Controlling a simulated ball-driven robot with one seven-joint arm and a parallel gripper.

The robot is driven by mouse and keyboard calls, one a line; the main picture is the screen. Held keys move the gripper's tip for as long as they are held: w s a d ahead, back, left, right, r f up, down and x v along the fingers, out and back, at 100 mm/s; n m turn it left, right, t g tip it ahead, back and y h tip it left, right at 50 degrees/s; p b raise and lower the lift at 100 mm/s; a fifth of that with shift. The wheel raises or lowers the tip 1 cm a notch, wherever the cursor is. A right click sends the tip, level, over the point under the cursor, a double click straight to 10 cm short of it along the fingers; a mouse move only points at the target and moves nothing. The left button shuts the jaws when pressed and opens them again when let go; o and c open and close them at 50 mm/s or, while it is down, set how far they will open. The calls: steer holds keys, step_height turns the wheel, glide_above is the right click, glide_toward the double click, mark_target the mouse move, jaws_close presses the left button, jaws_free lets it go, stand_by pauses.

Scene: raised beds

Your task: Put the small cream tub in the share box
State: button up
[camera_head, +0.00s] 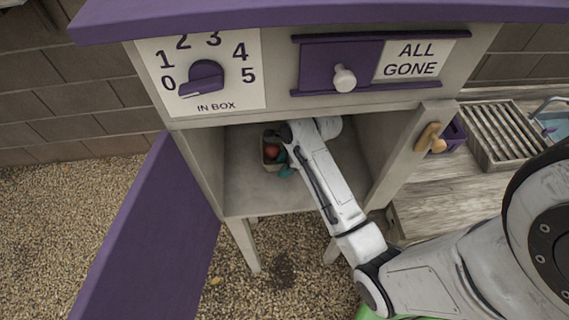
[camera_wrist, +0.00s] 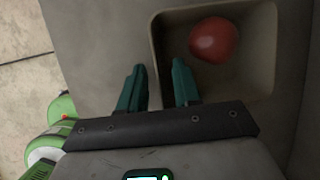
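The share box (camera_head: 214,205) is a pale cabinet with a purple roof, and its purple door (camera_head: 150,240) stands open to the left. The small cream tub (camera_head: 265,160) sits on the floor inside, at the back left, with a red tomato-like item (camera_head: 271,153) in it. In the wrist view the tub (camera_wrist: 262,75) is at the upper right, upright, holding the red item (camera_wrist: 213,40). My gripper (camera_wrist: 159,88) is open, its teal fingers apart. One finger is outside the tub's near wall and the other appears inside it. My arm hides part of the box interior.
A dial (camera_head: 205,80) numbered 0 to 5 and a purple slider (camera_head: 330,66) by "ALL GONE" are on the box front. A slatted crate (camera_head: 500,135) stands at right. The box floor's front is clear.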

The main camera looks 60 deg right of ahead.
steer(key=a+v, duration=0.1)
steer(key=v, duration=0.6)
steer(key=s+a+f+n, duration=0.1)
steer(key=a+n, duration=0.1)
steer(key=n, duration=0.2)
steer(key=s+a+f+n+g, duration=0.1)
steer(key=s+a+n, duration=0.1)
steer(key=a+n, duration=0.1)
steer(key=s+a+f+n, duration=0.1)
steer(key=s+a+n, duration=0.1)
steer(key=n, duration=0.3)
steer(key=shift+s+a+f+g+h+b, duration=0.15)
steer(key=shift+a+g+h+b, duration=0.2)
steer(key=shift+a, duration=0.4)
steer(key=s+a+n+g+h, duration=0.1)
steer(key=s+a+n, duration=0.1)
steer(key=s+n, duration=0.2)
steer(key=s+a+f+n, duration=0.1)
steer(key=s+n, duration=0.3)
steer(key=n, duration=0.7)
steer(key=shift+a+n+g+h, duration=0.3)
steer(key=shift+a+g+h, duration=0.05)
steer(key=shift+a, duration=0.55)
steer(key=shift+f, duration=0.1)
